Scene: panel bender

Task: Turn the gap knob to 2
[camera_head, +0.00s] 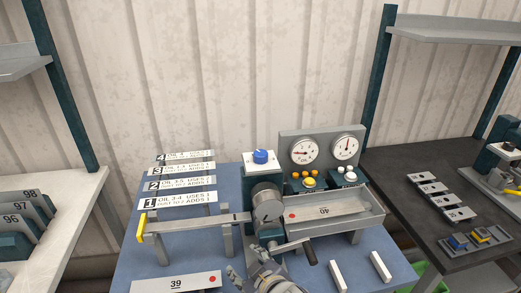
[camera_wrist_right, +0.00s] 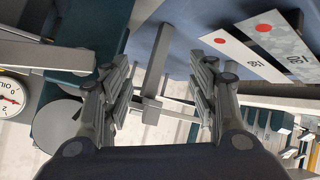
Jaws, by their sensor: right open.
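A blue knob (camera_head: 260,156) sits on top of a white-faced block (camera_head: 262,169) at the back of the bench; no number on it is readable. I cannot tell for sure that it is the gap knob. A grey round drum (camera_head: 266,204) with a dark mark below it stands in front of the block. My right gripper (camera_head: 258,277) is at the bottom of the head view, in front of the machine and apart from the blue knob. In the wrist view its two fingers (camera_wrist_right: 160,88) are spread, with nothing held. My left gripper does not show.
A crank handle (camera_head: 309,253) sticks out near my right gripper. A grey tray (camera_head: 345,222) holds plate 40, and plate 39 (camera_head: 176,283) lies at front left. Two gauges (camera_head: 304,151) stand behind. A yellow-ended bar (camera_head: 142,228) reaches left.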

